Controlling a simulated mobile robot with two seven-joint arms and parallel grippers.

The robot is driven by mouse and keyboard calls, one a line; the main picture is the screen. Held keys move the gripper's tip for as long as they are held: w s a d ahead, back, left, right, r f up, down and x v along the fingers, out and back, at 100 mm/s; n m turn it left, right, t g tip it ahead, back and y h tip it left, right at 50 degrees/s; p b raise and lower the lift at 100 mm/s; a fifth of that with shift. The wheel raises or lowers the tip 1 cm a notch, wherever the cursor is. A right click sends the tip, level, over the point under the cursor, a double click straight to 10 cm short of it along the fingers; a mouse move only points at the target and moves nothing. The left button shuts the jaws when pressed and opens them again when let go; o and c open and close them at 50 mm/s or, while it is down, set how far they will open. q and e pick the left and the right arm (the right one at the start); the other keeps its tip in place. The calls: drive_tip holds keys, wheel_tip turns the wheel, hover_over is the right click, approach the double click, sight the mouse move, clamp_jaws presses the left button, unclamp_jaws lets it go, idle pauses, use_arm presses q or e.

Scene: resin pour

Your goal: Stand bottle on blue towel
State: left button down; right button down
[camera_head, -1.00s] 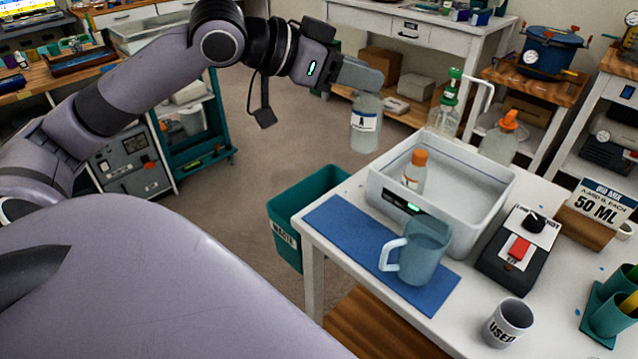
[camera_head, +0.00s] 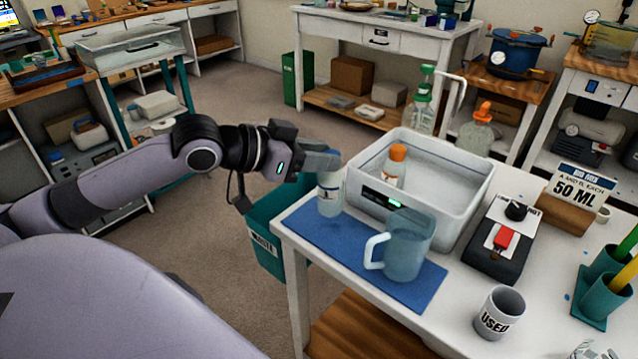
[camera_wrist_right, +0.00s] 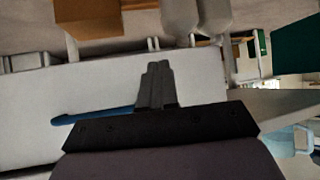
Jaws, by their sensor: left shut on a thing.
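A clear bottle with a white label (camera_head: 330,198) is upright at the left end of the blue towel (camera_head: 416,291). My left gripper (camera_head: 328,166) is shut on its top, hiding the cap. The bottle's base appears at or just above the towel; I cannot tell whether it touches. A translucent blue pitcher (camera_head: 408,248) stands on the towel's right part. My right gripper (camera_wrist_right: 157,75) shows only in the right wrist view, with its fingers together and nothing visible between them.
A grey-white tub (camera_head: 455,205) holding an orange-capped bottle (camera_head: 393,168) stands behind the towel. A black device with a red switch (camera_head: 503,238) and a USED cup (camera_head: 499,312) are to the right. A green waste bin (camera_head: 262,238) stands left of the table.

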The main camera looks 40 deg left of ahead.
sight(318, 181)
use_arm(q)
wheel_tip(318, 181, down, 5)
drive_tip(key=shift+b, duration=0.35)
drive_tip(key=c, duration=0.8)
unclamp_jaws()
drive_tip(key=shift+f, duration=0.15)
